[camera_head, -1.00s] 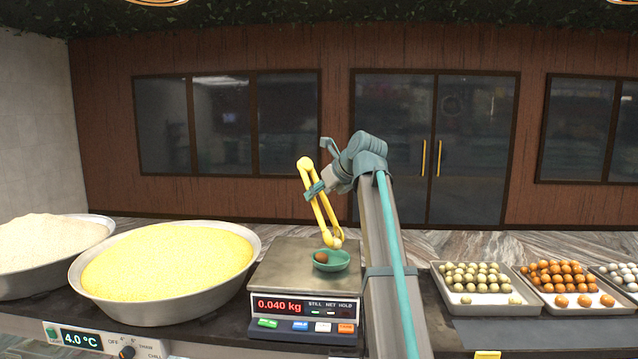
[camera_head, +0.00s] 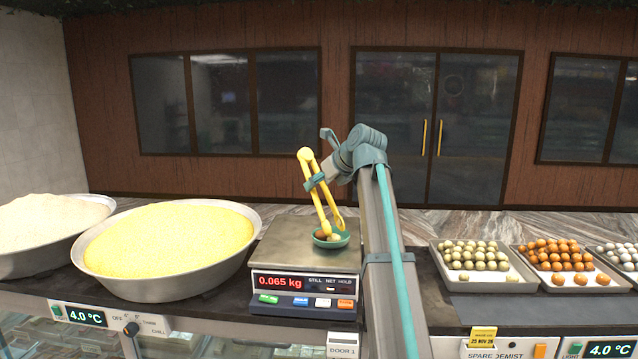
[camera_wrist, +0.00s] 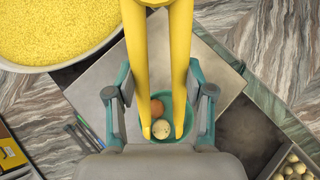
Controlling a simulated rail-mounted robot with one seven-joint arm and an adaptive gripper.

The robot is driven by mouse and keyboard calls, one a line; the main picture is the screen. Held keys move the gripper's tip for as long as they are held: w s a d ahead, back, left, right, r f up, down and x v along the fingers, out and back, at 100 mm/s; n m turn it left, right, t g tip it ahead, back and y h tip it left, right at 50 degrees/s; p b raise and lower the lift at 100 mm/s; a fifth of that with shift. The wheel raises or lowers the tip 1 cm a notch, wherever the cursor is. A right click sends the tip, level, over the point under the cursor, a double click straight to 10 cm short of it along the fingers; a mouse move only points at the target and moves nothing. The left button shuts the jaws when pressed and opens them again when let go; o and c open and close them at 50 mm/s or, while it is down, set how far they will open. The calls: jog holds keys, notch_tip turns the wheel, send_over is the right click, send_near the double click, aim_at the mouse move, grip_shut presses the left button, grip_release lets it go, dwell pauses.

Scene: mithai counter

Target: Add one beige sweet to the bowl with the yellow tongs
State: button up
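My gripper (camera_head: 315,181) holds the yellow tongs (camera_head: 307,168), one finger against each arm. In the wrist view the gripper (camera_wrist: 160,88) straddles the tongs (camera_wrist: 144,70), whose arms are spread apart. The tongs point down into the small teal bowl (camera_head: 343,242) on the scale. A brown sweet (camera_wrist: 157,107) and a beige sweet (camera_wrist: 161,128) lie in the bowl between the tong tips. The beige one looks free of at least the right tip; contact with the left tip is unclear. A tray of beige sweets (camera_head: 472,256) stands to the right.
The scale (camera_head: 285,246) reads 0.065 kg. A large pan of yellow grains (camera_head: 165,245) and a pan of pale powder (camera_head: 45,222) stand to its left. Trays of orange sweets (camera_head: 553,262) and white sweets (camera_head: 622,253) stand at the right.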

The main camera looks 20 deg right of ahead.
jog(key=shift+r, duration=0.1)
dwell(0.3)
notch_tip(320, 180, up, 10)
jog(key=shift+f, duration=0.1)
dwell(0.5)
